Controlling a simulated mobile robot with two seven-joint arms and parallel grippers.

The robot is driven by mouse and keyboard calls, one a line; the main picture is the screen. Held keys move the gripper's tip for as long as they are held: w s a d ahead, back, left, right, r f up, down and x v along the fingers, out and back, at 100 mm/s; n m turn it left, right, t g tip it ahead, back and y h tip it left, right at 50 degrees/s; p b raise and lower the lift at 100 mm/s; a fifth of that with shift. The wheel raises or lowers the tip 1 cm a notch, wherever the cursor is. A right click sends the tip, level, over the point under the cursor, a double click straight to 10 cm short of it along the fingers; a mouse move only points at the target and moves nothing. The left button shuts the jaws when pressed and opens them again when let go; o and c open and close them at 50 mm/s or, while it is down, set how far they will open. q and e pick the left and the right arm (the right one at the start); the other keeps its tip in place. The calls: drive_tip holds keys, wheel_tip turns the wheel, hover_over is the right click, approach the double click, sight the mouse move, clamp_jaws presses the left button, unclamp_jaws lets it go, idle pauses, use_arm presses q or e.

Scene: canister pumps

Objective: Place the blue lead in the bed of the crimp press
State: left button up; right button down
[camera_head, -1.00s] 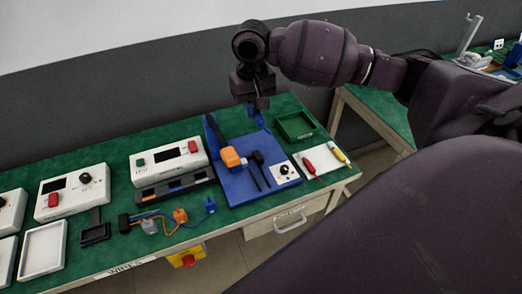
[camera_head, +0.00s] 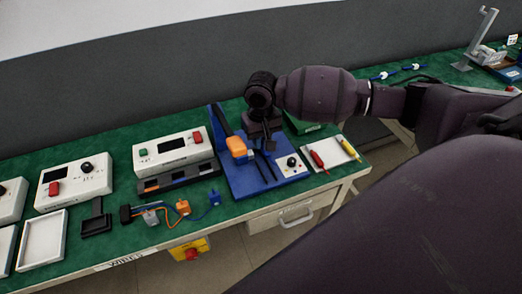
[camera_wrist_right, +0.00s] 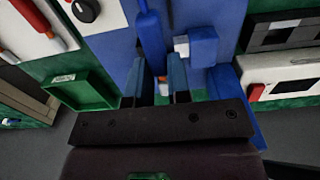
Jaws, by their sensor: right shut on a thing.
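The crimp press is the blue unit (camera_head: 243,183) with an orange block (camera_head: 238,147) and a tall blue post, near the bench's right end. My right gripper (camera_head: 266,147) is over the far part of it. In the wrist view my right gripper (camera_wrist_right: 157,65) is shut on a slim blue piece that looks like the blue lead (camera_wrist_right: 150,35); it points toward the picture's top over the blue base (camera_wrist_right: 115,50). In the head view the lead is hidden or blends with the press. I cannot tell whether it touches the bed. My left gripper is not in view.
Right of the press are a white tray (camera_head: 322,158) with a red and a yellow tool and a green bin (camera_head: 300,124). Left are a white control box (camera_head: 172,148) and grey, orange and blue plugs (camera_head: 213,197) on cords. A second bench stands at the right.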

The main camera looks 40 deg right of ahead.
wheel_tip(320, 180, down, 4)
drive_tip(key=shift+f+b, duration=0.2)
drive_tip(key=shift+b, duration=0.2)
drive_tip(key=shift+f, duration=0.15)
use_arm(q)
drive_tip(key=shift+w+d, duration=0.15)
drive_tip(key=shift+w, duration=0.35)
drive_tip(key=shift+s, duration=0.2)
use_arm(e)
drive_tip(key=shift+f, duration=0.25)
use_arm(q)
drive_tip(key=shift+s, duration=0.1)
